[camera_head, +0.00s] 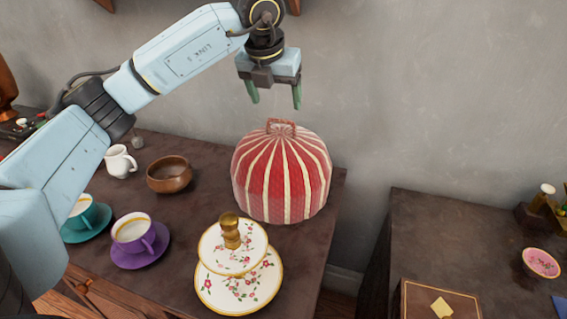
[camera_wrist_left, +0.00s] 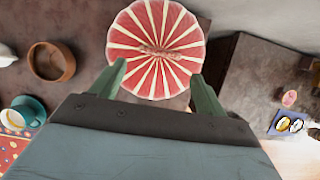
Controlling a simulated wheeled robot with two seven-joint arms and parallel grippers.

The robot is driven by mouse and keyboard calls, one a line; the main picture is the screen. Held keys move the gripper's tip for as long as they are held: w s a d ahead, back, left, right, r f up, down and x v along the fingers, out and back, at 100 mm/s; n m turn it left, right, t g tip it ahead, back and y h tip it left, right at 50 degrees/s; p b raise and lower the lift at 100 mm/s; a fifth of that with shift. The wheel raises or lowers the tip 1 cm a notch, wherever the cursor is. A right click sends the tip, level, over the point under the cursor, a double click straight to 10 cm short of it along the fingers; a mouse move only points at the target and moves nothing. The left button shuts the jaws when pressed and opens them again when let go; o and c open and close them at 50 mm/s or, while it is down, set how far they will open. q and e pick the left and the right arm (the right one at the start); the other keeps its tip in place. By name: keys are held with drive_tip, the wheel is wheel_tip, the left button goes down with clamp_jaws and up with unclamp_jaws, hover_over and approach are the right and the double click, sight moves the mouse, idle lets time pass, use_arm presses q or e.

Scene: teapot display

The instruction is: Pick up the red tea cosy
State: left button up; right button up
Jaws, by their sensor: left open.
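The red tea cosy (camera_head: 281,178) is domed, with cream stripes and a loop handle (camera_head: 281,126) on top. It stands upright on the dark table (camera_head: 205,207), near the table's right end. In the left wrist view the cosy (camera_wrist_left: 157,70) is seen from above, just beyond the fingers, with its handle (camera_wrist_left: 160,52) across the middle. My left gripper (camera_head: 274,98) is open and empty, with green fingers pointing down above the cosy and apart from it. The fingers also show in the left wrist view (camera_wrist_left: 160,88). My right gripper is not in view.
A two-tier floral cake stand (camera_head: 238,278) with a gold knob is close in front of the cosy. A wooden bowl (camera_head: 169,175), a white jug (camera_head: 119,161), a purple cup (camera_head: 134,234) and a teal cup (camera_head: 83,212) stand left. A gap separates the second table (camera_head: 450,240) at right.

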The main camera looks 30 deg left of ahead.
sight(281, 121)
use_arm(q)
drive_tip(key=x, duration=0.2)
drive_tip(key=shift+w+f, duration=0.2)
drive_tip(key=shift+f, duration=0.15)
drive_tip(key=shift+b+x, duration=1)
drive_tip(key=shift+x, duration=1.9)
drive_tip(key=shift+w+r, duration=0.1)
drive_tip(key=shift+w, duration=0.05)
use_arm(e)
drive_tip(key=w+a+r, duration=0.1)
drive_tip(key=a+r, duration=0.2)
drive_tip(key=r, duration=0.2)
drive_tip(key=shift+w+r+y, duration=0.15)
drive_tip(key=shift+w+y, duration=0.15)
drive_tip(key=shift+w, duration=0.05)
use_arm(q)
drive_tip(key=c, duration=1.2)
